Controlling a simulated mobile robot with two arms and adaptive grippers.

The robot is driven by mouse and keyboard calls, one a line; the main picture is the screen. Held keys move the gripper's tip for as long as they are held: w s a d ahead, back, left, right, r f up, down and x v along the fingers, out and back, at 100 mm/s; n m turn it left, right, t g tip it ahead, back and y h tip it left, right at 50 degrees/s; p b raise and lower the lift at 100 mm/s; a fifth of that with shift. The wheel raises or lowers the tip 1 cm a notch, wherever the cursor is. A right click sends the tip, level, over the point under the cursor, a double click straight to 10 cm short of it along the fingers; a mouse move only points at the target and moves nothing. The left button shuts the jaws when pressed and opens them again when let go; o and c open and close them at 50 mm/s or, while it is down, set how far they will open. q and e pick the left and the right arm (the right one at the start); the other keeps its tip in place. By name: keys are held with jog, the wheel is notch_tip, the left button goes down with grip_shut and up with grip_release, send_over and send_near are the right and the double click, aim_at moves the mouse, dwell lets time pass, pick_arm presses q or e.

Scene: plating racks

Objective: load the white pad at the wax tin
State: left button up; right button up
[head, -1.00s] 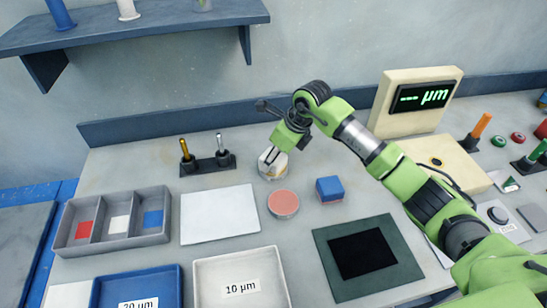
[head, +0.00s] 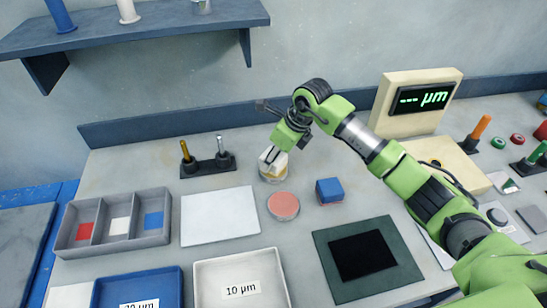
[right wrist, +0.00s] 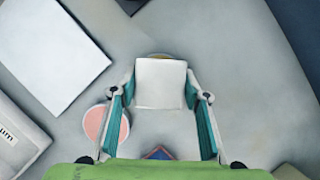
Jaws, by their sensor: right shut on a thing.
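My right gripper (head: 272,155) is shut on the white pad (head: 267,161), a small white block held right at the wax tin (head: 273,179). The tin is a low round thing with a yellowish rim, mostly hidden under the pad. In the right wrist view the gripper (right wrist: 160,95) has its two teal fingers on either side of the white pad (right wrist: 160,82). A sliver of the tin (right wrist: 160,55) shows behind the pad. I cannot tell whether pad and tin touch. My left gripper is not in view.
A pink round disc (head: 284,205) and a blue block (head: 330,190) lie close by. A two-post holder (head: 207,166), a white sheet (head: 219,215) and a grey compartment tray (head: 165,197) are to the left. A green mat with a black centre (head: 365,254) is at the front right.

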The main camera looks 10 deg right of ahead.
aim_at(267, 153)
jog(key=shift+r+p, duration=1.35)
jog(key=shift+r, duration=1.65)
jog(key=shift+s, duration=0.1)
